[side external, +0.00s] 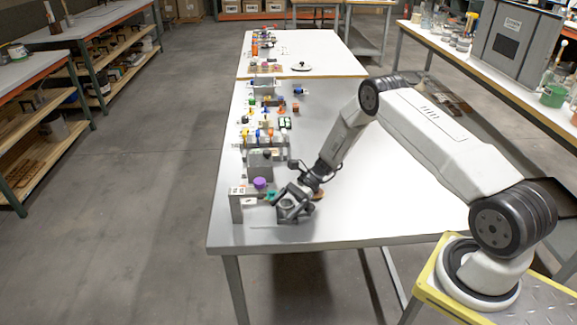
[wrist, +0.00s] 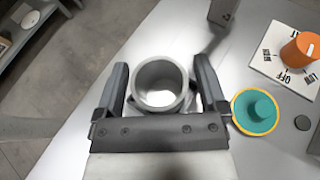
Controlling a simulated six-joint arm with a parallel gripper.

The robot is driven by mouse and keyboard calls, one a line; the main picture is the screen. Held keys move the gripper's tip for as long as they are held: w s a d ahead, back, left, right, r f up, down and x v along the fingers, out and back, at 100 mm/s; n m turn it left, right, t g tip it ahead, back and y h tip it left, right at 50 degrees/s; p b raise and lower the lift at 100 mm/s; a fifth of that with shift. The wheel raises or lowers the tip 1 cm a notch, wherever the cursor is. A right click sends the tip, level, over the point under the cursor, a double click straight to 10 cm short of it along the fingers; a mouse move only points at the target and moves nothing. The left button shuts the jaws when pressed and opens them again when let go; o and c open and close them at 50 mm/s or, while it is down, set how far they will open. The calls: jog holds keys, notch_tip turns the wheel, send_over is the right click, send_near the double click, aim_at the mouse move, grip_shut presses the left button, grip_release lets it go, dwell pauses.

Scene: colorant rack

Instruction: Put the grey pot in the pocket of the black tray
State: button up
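The grey pot (wrist: 160,101) is a short round cup with a thick rim, seen from above in the wrist view. My gripper (wrist: 161,72) has one finger on each side of it, with narrow gaps showing between the fingers and the rim. It looks open around the pot. In the side view my gripper (side external: 293,210) is low over the near left part of the table, and the pot is hard to make out there. I cannot make out the black tray or its pocket in either view.
In the wrist view, a teal knob with a yellow ring (wrist: 255,111) lies right of the gripper, near an orange knob (wrist: 298,52) on a labelled white plate. Grey upright fixtures (side external: 236,207) and a purple knob (side external: 260,183) stand close by. The table's right side (side external: 380,195) is clear.

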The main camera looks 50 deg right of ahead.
jog(key=shift+r, duration=0.15)
jog(key=shift+d+r, duration=0.1)
jog(key=shift+d, duration=0.1)
jog(key=v, duration=1.1)
jog(key=shift+d, duration=0.25)
jog(key=shift+s+r, duration=0.1)
jog(key=shift+r, duration=0.05)
jog(key=s+a+r+n+t+h, duration=0.1)
jog(key=s+a+r+n+h, duration=1.2)
jog(key=s+a+n, duration=0.2)
jog(key=s+n, duration=0.2)
jog(key=n, duration=0.2)
jog(key=shift+s+a, duration=0.25)
